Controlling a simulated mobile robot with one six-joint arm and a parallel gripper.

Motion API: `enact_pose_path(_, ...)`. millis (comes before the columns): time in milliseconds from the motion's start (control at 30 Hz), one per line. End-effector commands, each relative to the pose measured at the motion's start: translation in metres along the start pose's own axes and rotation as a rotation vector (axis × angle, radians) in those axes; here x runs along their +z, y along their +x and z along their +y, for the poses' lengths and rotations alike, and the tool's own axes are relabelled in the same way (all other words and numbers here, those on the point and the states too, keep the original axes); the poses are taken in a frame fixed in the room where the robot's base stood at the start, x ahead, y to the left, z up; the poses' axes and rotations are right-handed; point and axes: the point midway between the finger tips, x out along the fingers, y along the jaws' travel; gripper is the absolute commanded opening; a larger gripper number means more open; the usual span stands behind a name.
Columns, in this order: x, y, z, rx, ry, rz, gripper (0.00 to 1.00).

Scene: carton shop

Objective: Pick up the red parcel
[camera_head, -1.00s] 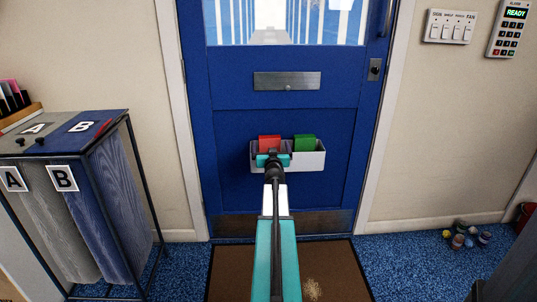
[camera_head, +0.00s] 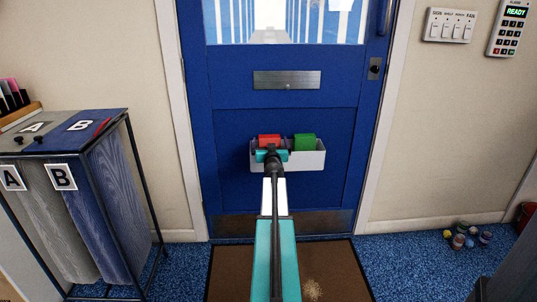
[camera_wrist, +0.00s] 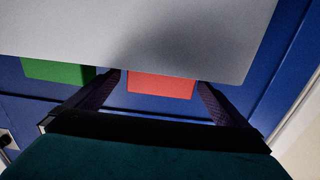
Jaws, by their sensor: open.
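The red parcel (camera_head: 269,139) stands in the left part of a pale grey bin (camera_head: 308,160) fixed to the blue door, with its top above the rim. My gripper (camera_head: 268,151) is in front of it and hides its lower part in the head view. In the wrist view the red parcel (camera_wrist: 160,85) shows between the two dark fingers of my gripper (camera_wrist: 160,79), which are open and apart. The grey bin (camera_wrist: 150,30) hides part of the parcel there. I cannot tell whether the fingers reach around it.
A green parcel (camera_head: 304,142) stands in the same bin to the right of the red one; it also shows in the wrist view (camera_wrist: 57,72). The door's metal letter slot (camera_head: 287,81) is above. A sack stand (camera_head: 65,125) is at left.

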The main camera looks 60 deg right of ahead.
Motion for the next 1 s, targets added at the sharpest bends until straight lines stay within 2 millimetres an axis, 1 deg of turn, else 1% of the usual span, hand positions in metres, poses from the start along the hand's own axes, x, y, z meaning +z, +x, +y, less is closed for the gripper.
enact_pose_path(33, 0.001, 0.007, 0.000, 0.000, 0.000, 0.000, 1.00)
enact_pose_path(100, 0.001, 0.012, 0.000, 0.000, -0.001, 0.000, 1.00)
enact_pose_path(300, 0.000, 0.022, 0.000, 0.000, 0.000, 0.000, 1.00)
enact_pose_path(900, 0.000, 0.022, -0.001, -0.001, 0.000, 0.000, 1.00)
enact_pose_path(933, 0.000, 0.022, -0.001, -0.001, 0.000, 0.000, 0.98)
enact_pose_path(1000, 0.000, 0.022, -0.001, -0.001, 0.000, 0.000, 0.86)
